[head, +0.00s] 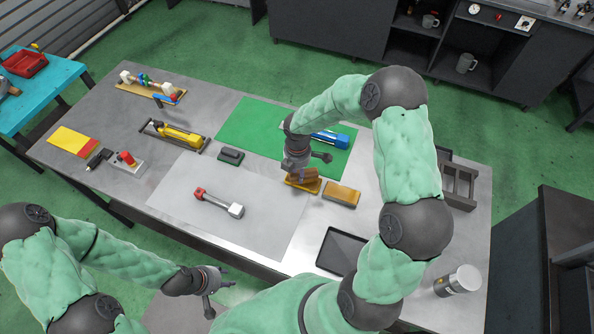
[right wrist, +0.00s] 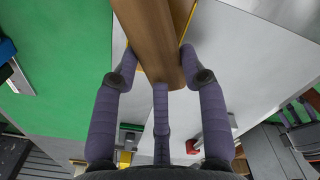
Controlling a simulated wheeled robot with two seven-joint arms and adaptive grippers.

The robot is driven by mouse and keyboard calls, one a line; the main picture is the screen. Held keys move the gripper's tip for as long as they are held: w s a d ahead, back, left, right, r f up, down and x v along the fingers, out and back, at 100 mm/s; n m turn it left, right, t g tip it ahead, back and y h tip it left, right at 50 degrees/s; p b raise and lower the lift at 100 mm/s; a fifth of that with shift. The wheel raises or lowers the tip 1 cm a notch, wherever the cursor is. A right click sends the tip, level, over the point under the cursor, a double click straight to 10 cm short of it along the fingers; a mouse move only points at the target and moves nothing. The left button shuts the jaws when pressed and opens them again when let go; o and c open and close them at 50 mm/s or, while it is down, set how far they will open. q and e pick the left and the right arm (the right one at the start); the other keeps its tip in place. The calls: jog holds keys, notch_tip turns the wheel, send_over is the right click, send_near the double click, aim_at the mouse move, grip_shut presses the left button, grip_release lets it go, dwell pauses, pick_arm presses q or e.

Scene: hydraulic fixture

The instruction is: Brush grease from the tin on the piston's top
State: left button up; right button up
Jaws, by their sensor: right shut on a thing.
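My right gripper (head: 297,170) is shut on a brown wooden piece (head: 303,177), over a small yellow-edged holder (head: 316,187). In the right wrist view, the fingers (right wrist: 160,80) close around the wooden piece (right wrist: 153,35); whether it is a brush cannot be told, as no bristles show. A piston-like rod (head: 218,203) with a red end and a silver block lies on the light grey mat. A silver can with a pale label (head: 457,281) stands at the front right; its contents are hidden. My left gripper (head: 216,292) is open and empty near the front edge.
A brown block (head: 341,194) lies right of my right gripper. A black tray (head: 342,250) lies in front. A blue cylinder (head: 330,139) is on the green mat (head: 245,115). A yellow cylinder (head: 180,134) and a red-button box (head: 126,161) are at left.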

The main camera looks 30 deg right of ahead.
dwell(0.6)
jog(key=shift+r+p, duration=2.85)
jog(key=shift+r, duration=0.7)
jog(key=shift+f, duration=0.1)
